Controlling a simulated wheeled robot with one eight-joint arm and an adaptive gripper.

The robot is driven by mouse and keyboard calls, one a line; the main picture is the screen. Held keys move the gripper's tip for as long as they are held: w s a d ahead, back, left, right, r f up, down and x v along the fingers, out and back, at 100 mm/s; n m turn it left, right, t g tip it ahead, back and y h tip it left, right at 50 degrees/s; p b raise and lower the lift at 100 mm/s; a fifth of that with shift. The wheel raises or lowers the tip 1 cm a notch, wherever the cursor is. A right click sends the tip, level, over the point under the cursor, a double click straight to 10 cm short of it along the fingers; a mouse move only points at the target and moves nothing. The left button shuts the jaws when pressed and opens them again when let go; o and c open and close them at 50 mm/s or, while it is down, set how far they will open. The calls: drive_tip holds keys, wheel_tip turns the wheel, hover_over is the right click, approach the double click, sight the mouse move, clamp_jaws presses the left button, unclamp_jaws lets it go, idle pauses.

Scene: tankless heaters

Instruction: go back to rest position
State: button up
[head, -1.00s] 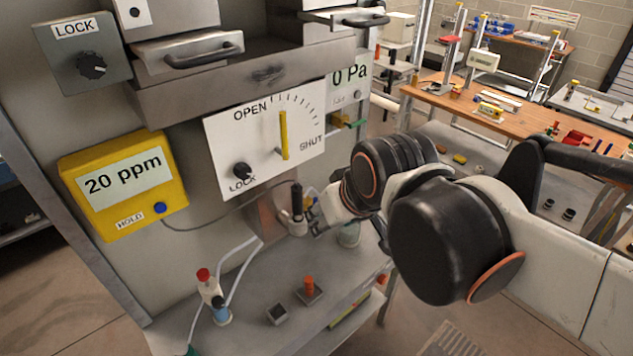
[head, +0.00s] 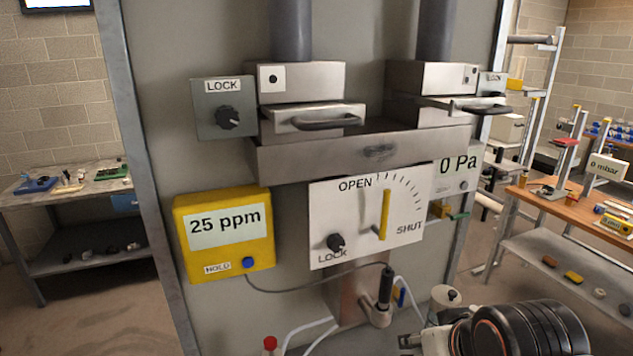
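My arm shows at the lower right of the head view, its round black and white joints (head: 520,330) near the bottom edge. My gripper (head: 412,342) is only partly seen at the bottom, left of these joints; its fingers are too cut off to read. Before it stands the heater panel. It bears a yellow meter (head: 224,232) reading 25 ppm, a white dial plate (head: 330,207) marked OPEN and SHUT with an upright yellow pointer (head: 385,214), and a 0 Pa display (head: 458,168). A black-handled probe (head: 385,288) sits in a metal holder below the plate.
Two metal drawers with dark handles (head: 325,121) jut out above the dial, beside a grey LOCK box (head: 224,107). A bench (head: 60,195) stands at the left, and a wooden-topped bench (head: 535,208) at the right. Open floor (head: 100,310) lies at the lower left.

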wheel_tip(320, 180, down, 16)
drive_tip(key=b, duration=1.3)
drive_tip(key=shift+r+b, duration=0.2)
drive_tip(key=shift+b, duration=0.2)
drive_tip(key=shift+r, duration=0.1)
